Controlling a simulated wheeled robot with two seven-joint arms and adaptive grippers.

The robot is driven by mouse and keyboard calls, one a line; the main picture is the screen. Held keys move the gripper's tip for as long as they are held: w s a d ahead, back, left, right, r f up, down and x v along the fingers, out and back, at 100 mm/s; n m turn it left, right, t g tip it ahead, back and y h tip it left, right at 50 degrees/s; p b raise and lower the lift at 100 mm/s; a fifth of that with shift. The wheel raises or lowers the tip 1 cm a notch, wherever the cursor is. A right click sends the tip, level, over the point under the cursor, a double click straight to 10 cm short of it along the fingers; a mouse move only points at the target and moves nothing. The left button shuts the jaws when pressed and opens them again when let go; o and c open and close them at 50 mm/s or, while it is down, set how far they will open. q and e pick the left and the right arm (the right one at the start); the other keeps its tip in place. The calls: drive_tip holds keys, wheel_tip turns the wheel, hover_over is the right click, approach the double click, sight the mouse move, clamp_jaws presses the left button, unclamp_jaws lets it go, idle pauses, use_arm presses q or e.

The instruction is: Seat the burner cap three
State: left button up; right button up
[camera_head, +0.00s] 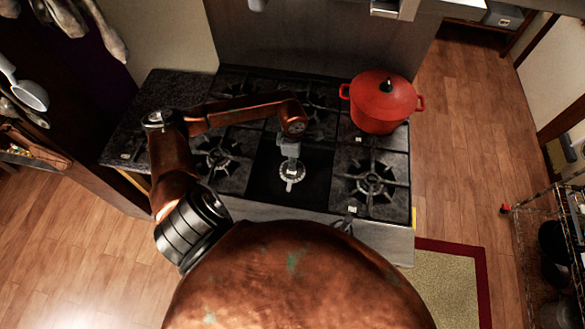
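My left gripper (290,160) points down over the dark middle front section of the stove (258,200). A small pale toothed round piece, which looks like a burner cap (293,180), shows right at its fingertips. I cannot tell whether the fingers close on it or only hover above it, nor whether the piece touches the stove. Burners with grates show at the front left (218,158) and front right (371,184). A small grey part at the stove's front edge, seemingly my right gripper (345,221), is too small to read.
A red lidded pot (382,102) stands on the back right of the stove. A dark counter (150,110) adjoins the left side. A rug (448,285) lies on the wooden floor at front right. A wire rack (540,225) stands at the right.

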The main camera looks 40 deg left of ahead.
use_arm(q)
drive_tip(key=shift+r+p, duration=1)
drive_tip(key=shift+r, duration=1.35)
drive_tip(key=shift+o, duration=0.5)
drive_tip(key=o, duration=0.5)
drive_tip(key=shift+c, duration=0.2)
wheel_tip(320, 180, up, 12)
